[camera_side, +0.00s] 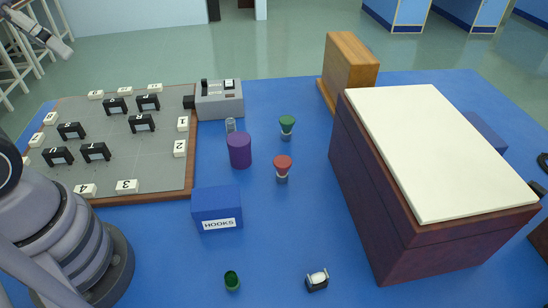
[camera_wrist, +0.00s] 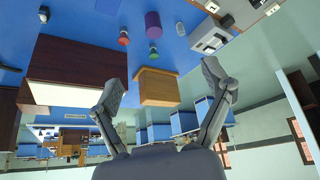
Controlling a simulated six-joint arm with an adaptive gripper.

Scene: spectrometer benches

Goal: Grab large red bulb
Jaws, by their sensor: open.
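The large red bulb (camera_side: 282,162) stands upright on the blue table, with a red top on a narrower grey base, in the middle of the side view. It also shows small near the top of the wrist view (camera_wrist: 124,38), between a brown box and a purple cylinder. My gripper (camera_wrist: 162,74) is open and empty, its two fingers spread wide in the wrist view. The bulb is well beyond the fingertips, apart from them. In the side view I cannot make out my gripper clearly.
A green bulb (camera_side: 287,122) and purple cylinder (camera_side: 239,150) stand near the red bulb. A blue HOOKS box (camera_side: 217,206) is in front left. A large brown box (camera_side: 357,190) with a cream lid is right. A pegboard (camera_side: 150,170) lies left. Table (camera_side: 270,235) in front is mostly clear.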

